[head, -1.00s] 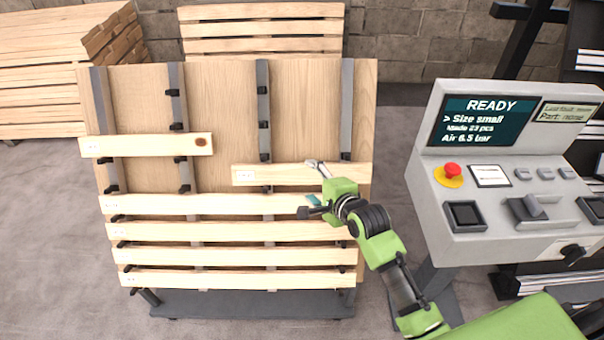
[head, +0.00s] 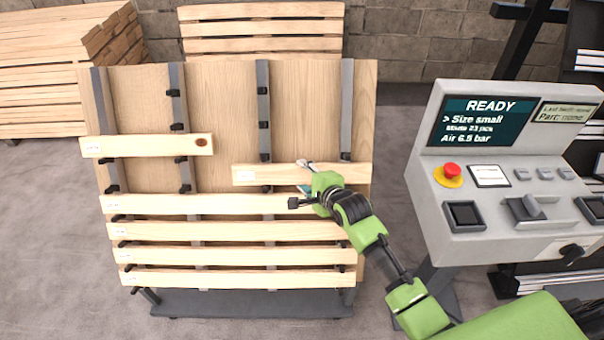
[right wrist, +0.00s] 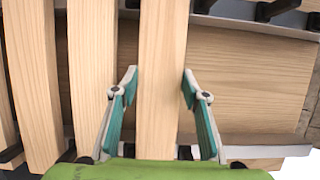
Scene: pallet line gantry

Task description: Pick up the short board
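Two short boards lie on the sloped rack. One short board (head: 265,176) is at the right of the rack, plain, with a white label at its left end. The other short board (head: 145,145) is at the upper left, with a label and a dark knot. My right gripper (head: 303,164) is at the right-hand short board, over its upper edge. In the right wrist view, my right gripper (right wrist: 159,78) is open, its fingers on either side of this board (right wrist: 163,45). Whether the fingers touch it I cannot tell. My left gripper is not in view.
Several long boards (head: 215,230) lie on the rack below, close to the short board. Dark pegs and grey rails (head: 263,100) stand out from the wooden backing (head: 218,100). A control console (head: 437,210) reading READY stands at the right. Stacked timber (head: 45,65) is behind.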

